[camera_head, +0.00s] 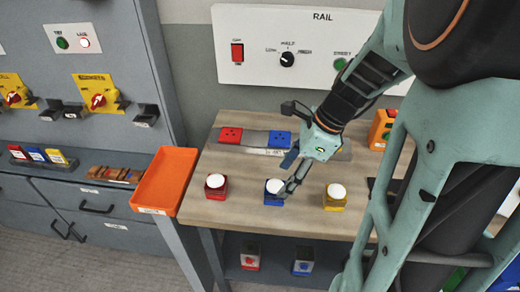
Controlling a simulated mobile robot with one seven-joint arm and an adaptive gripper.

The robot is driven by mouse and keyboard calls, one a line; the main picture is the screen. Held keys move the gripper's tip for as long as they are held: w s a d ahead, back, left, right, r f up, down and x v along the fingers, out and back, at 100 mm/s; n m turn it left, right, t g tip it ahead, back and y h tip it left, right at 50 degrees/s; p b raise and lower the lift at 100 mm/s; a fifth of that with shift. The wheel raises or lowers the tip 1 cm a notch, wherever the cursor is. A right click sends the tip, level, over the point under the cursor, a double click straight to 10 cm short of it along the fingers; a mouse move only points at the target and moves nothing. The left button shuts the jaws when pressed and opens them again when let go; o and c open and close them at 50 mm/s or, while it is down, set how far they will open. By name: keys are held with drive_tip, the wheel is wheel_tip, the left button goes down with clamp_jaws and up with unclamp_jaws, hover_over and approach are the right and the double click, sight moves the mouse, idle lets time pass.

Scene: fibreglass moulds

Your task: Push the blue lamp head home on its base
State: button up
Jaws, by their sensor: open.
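The blue lamp (274,198) stands on the wooden bench top between a red one and a yellow one. It has a blue lower body and a white domed top. My gripper (286,178) reaches in from the upper right, its fingers spread. One finger is behind the lamp and the other comes down close to its right side. I cannot tell whether a finger touches it. Any gap between head and base is too small to make out.
The red lamp (215,193) and yellow lamp (335,203) stand on either side. Red and blue blocks (279,138) sit on a grey strip behind. An orange tray (165,180) lies at the bench's left. An orange box (381,130) stands at the back right.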

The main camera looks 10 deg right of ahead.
sight(279, 184)
drive_tip(key=shift+x, duration=0.85)
drive_tip(key=shift+f, duration=0.1)
drive_tip(key=x, duration=0.5)
drive_tip(key=shift+w+b, duration=0.1)
drive_tip(key=shift+b, duration=0.3)
drive_tip(key=c, duration=1.2)
drive_tip(key=shift+o, duration=0.2)
